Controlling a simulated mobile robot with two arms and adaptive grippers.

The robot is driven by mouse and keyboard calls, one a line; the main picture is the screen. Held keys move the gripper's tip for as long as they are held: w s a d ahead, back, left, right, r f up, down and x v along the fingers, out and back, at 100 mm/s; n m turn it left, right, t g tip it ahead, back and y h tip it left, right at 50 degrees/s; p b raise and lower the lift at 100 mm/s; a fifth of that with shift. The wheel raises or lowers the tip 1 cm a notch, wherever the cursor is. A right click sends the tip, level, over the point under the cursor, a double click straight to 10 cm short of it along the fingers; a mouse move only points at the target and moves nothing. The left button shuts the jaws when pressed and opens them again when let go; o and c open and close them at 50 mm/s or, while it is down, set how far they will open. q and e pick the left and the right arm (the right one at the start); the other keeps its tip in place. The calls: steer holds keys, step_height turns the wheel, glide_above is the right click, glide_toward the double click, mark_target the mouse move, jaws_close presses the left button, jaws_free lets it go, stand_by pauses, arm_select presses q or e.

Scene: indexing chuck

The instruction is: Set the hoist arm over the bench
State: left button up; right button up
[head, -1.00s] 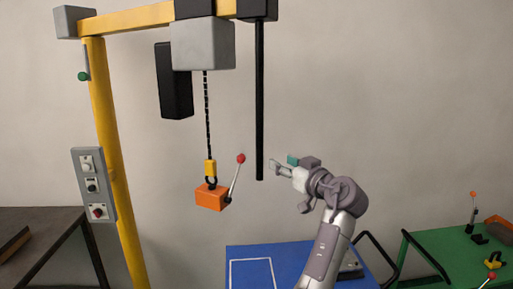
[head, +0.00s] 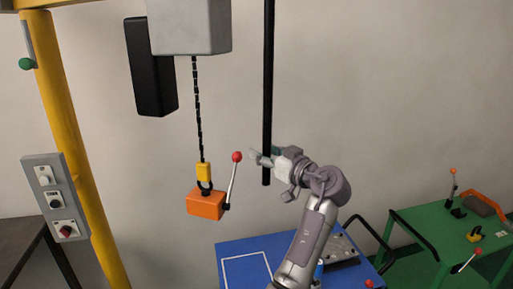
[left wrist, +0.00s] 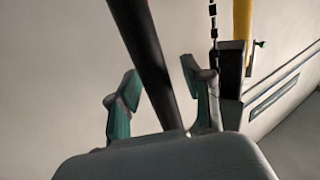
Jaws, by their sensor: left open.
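The hoist's yellow post (head: 75,150) stands at the left in the head view. Its yellow arm is mostly cut off at the top. A grey hoist box (head: 190,25) hangs there with a chain (head: 198,110), yellow hook block (head: 204,172) and orange load (head: 205,204). A black vertical rod (head: 268,80) hangs right of the chain. My left gripper (head: 258,157) is open at the rod's lower part. In the left wrist view the rod (left wrist: 143,45) runs between the open fingers (left wrist: 162,100); contact cannot be told. The blue bench (head: 232,250) is below. My right gripper is not in view.
A red-knobbed lever (head: 233,180) rises beside the orange load, close to my left gripper. A control box (head: 55,198) is on the post. A green table (head: 425,225) with small items stands right, a dark table (head: 20,240) left.

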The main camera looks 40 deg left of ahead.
arm_select(q)
steer(key=shift+s+d+r, duration=0.1)
steer(key=shift+d, duration=0.35)
steer(key=shift+a, duration=0.1)
jaws_close()
